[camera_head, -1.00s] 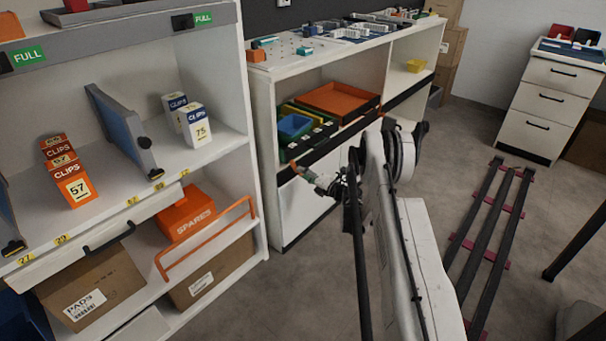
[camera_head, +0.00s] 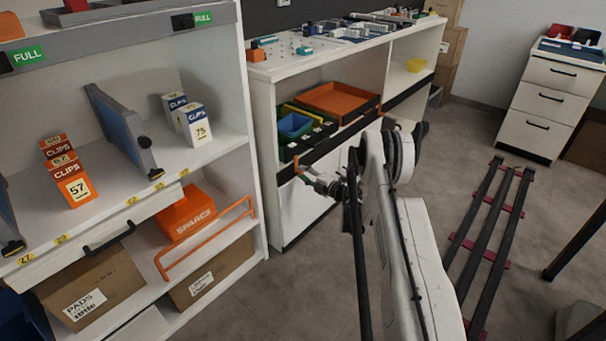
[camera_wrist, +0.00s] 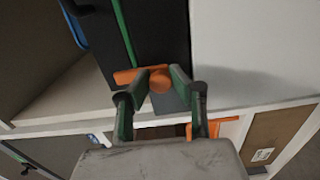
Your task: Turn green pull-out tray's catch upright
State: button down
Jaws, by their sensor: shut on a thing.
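The green pull-out tray (camera_head: 290,149) sits in the middle cabinet's upper opening, with a dark front. Its orange catch (camera_head: 296,161) is at the left end of that front, beside my gripper (camera_head: 306,174). In the wrist view the catch (camera_wrist: 160,79) has a round knob between my two fingertips (camera_wrist: 161,84), and a short arm points left in that picture. My gripper is shut on the catch. The fingers hide part of it. Part of the tray's dark front with a green stripe (camera_wrist: 122,35) shows behind it.
A blue bin (camera_head: 294,126) stands among the trays, and an orange tray (camera_head: 338,98) is to the right. The shelf unit on the left holds clip boxes (camera_head: 72,184) and an orange spares box (camera_head: 186,213). Open floor lies right of the cabinet.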

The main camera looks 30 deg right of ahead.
jog(key=c, duration=1.5)
grip_release()
jog(key=v, duration=1.2)
jog(key=shift+s, duration=0.1)
